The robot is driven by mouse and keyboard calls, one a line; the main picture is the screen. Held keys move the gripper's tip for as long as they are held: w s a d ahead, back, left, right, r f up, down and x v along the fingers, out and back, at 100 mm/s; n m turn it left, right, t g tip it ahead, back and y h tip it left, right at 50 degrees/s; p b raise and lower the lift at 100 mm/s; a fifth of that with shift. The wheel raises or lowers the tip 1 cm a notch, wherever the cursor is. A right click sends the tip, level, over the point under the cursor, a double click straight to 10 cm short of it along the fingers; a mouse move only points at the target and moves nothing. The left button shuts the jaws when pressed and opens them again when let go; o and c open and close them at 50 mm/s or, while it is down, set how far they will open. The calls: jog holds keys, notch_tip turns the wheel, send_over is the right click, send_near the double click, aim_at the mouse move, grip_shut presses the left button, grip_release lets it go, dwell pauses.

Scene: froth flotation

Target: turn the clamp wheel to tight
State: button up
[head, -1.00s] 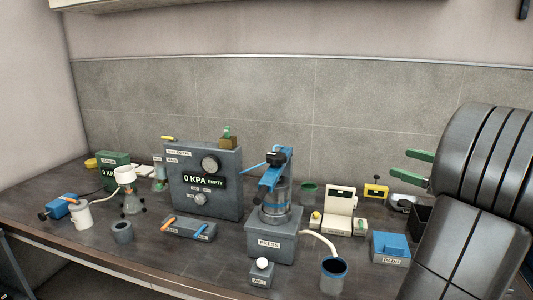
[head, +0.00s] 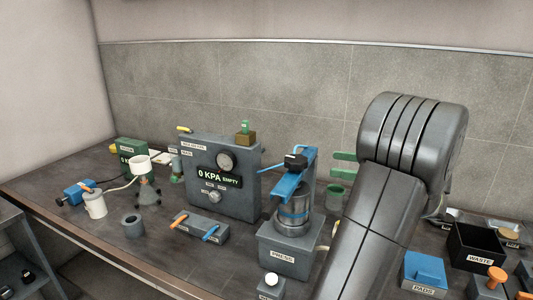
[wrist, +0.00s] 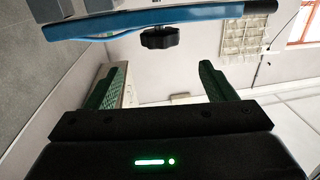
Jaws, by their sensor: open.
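The press (head: 285,248) is a grey block with a metal cylinder and a blue top arm (head: 288,187). The black clamp wheel (head: 295,161) sits on top of that arm. In the wrist view the clamp wheel (wrist: 160,37) is a lobed black knob against the blue bar, ahead of and between the finger lines. My gripper (head: 336,165) has two green fingers, apart and empty, just right of the press top. In the wrist view my gripper (wrist: 160,78) is open with nothing between the fingers. No contact with the wheel shows.
A grey gauge box (head: 220,178) reading 0 KPA EMPTY stands left of the press. A small tool block (head: 200,228) lies in front of it. A WASTE bin (head: 475,246) and a PADS box (head: 424,272) are at right. My arm hides the bench right of the press.

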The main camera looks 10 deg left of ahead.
aim_at(289, 157)
jog(key=a+p, duration=0.1)
jog(key=a, duration=0.3)
jog(key=w+a, duration=0.1)
jog(key=a, duration=0.3)
jog(key=w+a+p, duration=0.1)
jog(key=a, duration=0.4)
jog(key=shift+w+a+p, duration=0.1)
jog(key=shift+w+p, duration=0.1)
jog(key=shift+p, duration=0.15)
jog(key=c, duration=1)
